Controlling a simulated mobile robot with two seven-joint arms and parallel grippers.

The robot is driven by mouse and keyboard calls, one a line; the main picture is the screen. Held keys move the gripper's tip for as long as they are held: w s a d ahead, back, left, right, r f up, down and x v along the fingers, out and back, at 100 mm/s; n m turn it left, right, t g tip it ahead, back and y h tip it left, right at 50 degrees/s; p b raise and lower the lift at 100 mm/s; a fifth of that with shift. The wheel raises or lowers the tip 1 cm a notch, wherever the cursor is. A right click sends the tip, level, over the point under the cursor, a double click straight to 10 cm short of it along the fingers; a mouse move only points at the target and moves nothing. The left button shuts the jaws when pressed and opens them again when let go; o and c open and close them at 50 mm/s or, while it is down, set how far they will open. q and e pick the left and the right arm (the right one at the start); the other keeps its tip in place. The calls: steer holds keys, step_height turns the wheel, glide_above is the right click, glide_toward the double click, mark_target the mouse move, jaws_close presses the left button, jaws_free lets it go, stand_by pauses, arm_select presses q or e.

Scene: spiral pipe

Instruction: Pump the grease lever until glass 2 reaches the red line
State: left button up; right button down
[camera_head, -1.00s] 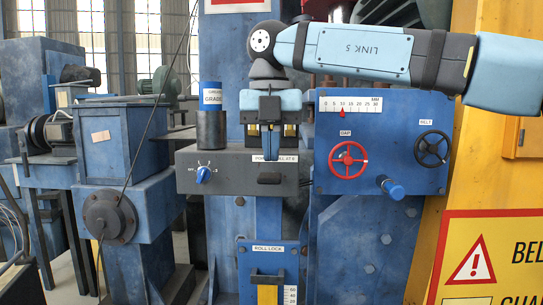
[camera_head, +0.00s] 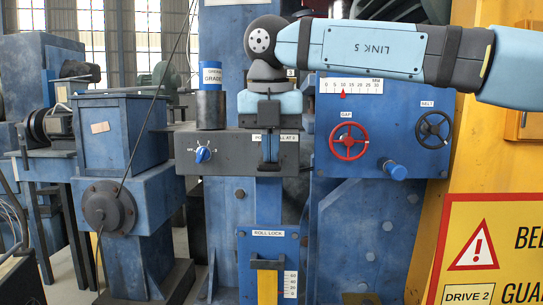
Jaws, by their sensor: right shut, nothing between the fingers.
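My right gripper (camera_head: 268,166) points down in front of the dark grey control box (camera_head: 225,163) in the middle of the view, its fingers shut and empty. It covers part of the box's white label (camera_head: 286,138) and the front face beneath it. I cannot tell whether the fingers touch the box. I cannot make out a grease lever, a glass 2 or its red line; any of these could be hidden behind the gripper. My left gripper does not show.
A blue knob (camera_head: 202,154) is on the box, with a blue-topped cylinder (camera_head: 211,77) above it. At right, a blue panel (camera_head: 390,140) carries a red handwheel (camera_head: 348,141), a black handwheel (camera_head: 433,130) and a blue-ended handle (camera_head: 395,170). A roll lock plate (camera_head: 252,250) is below.

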mark_target(270, 169)
steer(key=f+t+b, duration=0.1)
steer(key=b, duration=0.1)
steer(key=f+b, duration=0.2)
steer(key=f+t+b, duration=0.1)
steer(key=b, duration=0.2)
steer(key=shift+s+f+t, duration=0.15)
steer(key=shift+s+t, duration=0.1)
steer(key=shift+t, duration=0.05)
steer(key=shift+f+t+b, duration=0.3)
steer(key=shift+t+b, duration=0.1)
steer(key=shift+b, duration=0.45)
steer(key=shift+s, duration=0.1)
